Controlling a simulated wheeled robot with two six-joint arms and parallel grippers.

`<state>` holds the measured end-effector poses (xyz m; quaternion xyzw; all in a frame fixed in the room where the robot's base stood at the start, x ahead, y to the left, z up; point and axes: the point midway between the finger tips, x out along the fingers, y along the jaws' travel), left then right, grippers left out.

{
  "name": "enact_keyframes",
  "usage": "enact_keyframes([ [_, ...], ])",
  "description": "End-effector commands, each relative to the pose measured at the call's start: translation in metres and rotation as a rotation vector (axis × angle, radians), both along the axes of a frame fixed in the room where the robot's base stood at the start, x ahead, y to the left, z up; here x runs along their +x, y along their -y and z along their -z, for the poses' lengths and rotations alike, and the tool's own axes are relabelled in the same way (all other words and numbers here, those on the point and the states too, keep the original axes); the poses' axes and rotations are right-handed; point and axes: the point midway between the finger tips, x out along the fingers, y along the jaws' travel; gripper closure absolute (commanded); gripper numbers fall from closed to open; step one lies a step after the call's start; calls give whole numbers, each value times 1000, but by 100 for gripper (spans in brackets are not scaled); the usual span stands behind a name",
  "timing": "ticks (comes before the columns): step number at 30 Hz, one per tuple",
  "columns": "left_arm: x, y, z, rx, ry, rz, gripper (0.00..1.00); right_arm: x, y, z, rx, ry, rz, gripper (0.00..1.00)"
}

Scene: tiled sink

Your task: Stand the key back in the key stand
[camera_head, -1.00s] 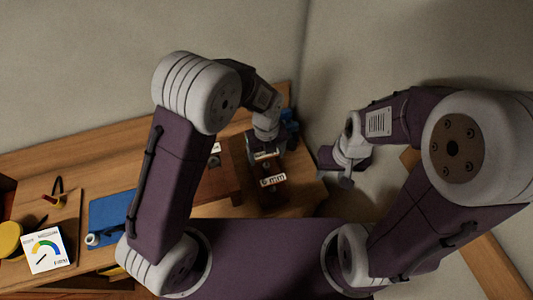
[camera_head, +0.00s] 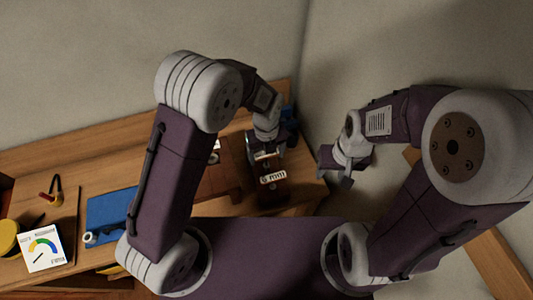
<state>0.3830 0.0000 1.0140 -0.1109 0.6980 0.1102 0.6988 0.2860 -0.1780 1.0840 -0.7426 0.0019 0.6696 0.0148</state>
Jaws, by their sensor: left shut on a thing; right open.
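A dark brown block with a white lettered label (camera_head: 273,177), which looks like the key stand, is at the right end of the wooden worktop. My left gripper (camera_head: 267,156) is just behind the label, pointing down over the block. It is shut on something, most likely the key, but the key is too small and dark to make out. I cannot tell whether the key touches the stand. My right gripper (camera_head: 335,172) is open and empty, off the right end of the worktop.
A blue mat (camera_head: 108,212) with a small white-ended item lies left on the worktop. A white gauge card (camera_head: 42,248), a yellow round thing (camera_head: 8,239) and a red-and-dark tool (camera_head: 52,193) are further left. A dark blue thing (camera_head: 289,113) is behind my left gripper. Walls close off the back.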

Motion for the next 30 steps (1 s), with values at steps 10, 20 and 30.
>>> enact_keyframes([
  [10,0,0,10,0,0,0,65,0,0,7,0,0,0,53],
  [20,0,0,18,0,0,0,65,0,0,12,0,0,0,53],
  [30,0,0,26,0,0,0,65,0,0,18,0,0,0,53],
])
